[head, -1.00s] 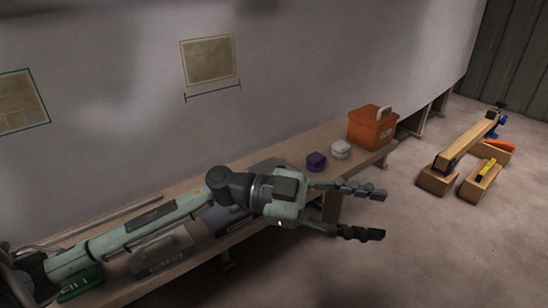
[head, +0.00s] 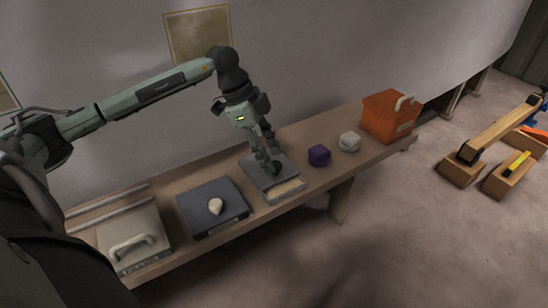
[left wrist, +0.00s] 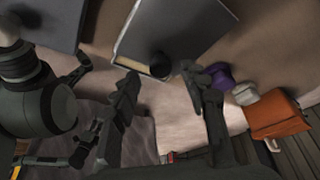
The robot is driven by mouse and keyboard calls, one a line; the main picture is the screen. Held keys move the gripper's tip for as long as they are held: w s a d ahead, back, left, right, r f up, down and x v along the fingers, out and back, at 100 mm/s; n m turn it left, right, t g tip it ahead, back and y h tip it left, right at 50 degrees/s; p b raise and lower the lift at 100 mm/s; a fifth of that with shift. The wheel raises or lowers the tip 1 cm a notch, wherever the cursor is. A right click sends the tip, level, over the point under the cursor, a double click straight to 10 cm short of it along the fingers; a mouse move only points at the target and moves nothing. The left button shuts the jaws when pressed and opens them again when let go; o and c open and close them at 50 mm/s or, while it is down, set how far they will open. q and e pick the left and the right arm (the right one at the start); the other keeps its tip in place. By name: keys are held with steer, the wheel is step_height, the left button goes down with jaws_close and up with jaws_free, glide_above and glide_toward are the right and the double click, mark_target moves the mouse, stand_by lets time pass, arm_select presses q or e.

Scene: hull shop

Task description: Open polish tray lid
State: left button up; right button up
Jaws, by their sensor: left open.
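The flat grey tray (head: 263,185) lies on the bench, with a dark round knob (left wrist: 160,63) on its grey lid (left wrist: 180,30) in the left wrist view. A pale strip (head: 287,190) shows at the tray's near end, beside the lid edge. My left gripper (head: 272,167) points down over the tray. Its fingers (left wrist: 167,90) are apart, with the knob between them in the wrist view; I cannot tell whether they touch it. Dark jointed parts at the wrist view's left look like my right gripper (left wrist: 80,112); its jaw state is unclear.
A dark flat box (head: 195,222) with a beige knob and a beige handled box (head: 112,228) stand left of the tray. A purple block (head: 319,155), a white block (head: 349,142) and an orange handled box (head: 386,117) stand right. The wall rises behind.

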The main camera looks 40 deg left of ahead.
arm_select(q)
steer(key=shift+x, duration=1)
steer(key=shift+c, duration=0.3)
jaws_close()
steer(key=shift+r, duration=0.1)
